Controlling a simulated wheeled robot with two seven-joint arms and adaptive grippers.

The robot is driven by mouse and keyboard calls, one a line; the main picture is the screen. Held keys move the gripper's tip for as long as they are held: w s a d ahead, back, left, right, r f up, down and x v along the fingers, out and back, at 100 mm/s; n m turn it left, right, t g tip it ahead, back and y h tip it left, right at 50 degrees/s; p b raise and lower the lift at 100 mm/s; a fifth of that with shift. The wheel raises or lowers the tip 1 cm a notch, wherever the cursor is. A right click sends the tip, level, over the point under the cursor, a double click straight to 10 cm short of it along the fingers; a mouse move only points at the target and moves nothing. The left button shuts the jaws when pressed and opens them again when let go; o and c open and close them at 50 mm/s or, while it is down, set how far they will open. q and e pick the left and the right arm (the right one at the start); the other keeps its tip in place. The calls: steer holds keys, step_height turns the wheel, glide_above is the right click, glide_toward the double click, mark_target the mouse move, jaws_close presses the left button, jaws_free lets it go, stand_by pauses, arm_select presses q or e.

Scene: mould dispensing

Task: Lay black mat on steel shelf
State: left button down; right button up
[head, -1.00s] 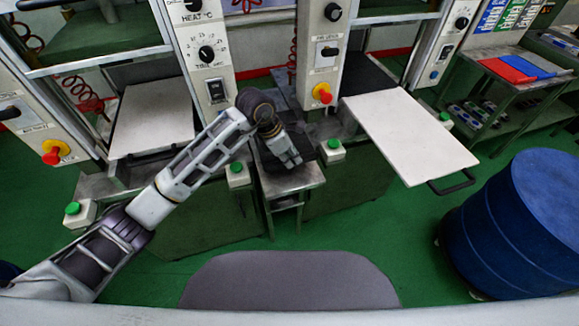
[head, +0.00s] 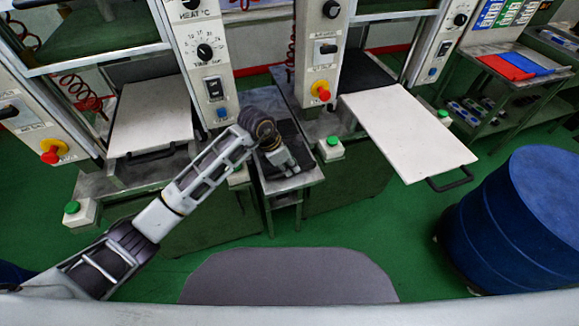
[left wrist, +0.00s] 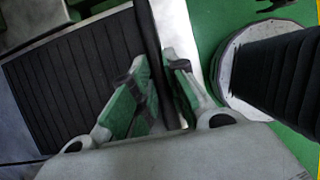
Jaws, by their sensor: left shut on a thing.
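The black mat (left wrist: 75,75) is ribbed and fills the left of the left wrist view. Pale shelf metal (left wrist: 176,25) shows beside the mat. My left gripper (head: 284,167) is over the shelf's near part. Its green-padded fingers (left wrist: 163,85) are shut on the mat's raised edge, with the pinched part mostly hidden. I cannot tell whether the whole mat touches the shelf. My right gripper is not in view.
Press columns with knobs stand on both sides of the shelf. White plates (head: 150,115) and (head: 408,135) jut out left and right. A green button box (head: 330,149) sits close to the shelf's right. A blue drum (head: 520,225) stands at right.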

arm_select(q)
steer(key=shift+f, duration=0.25)
steer(key=c, duration=1.4)
jaws_free()
steer(key=shift+c, duration=0.2)
steer(key=shift+a+r, duration=0.2)
steer(key=shift+r, duration=0.3)
steer(key=v, duration=1)
steer(key=shift+s+a+r, duration=0.15)
steer(key=shift+r, duration=0.2)
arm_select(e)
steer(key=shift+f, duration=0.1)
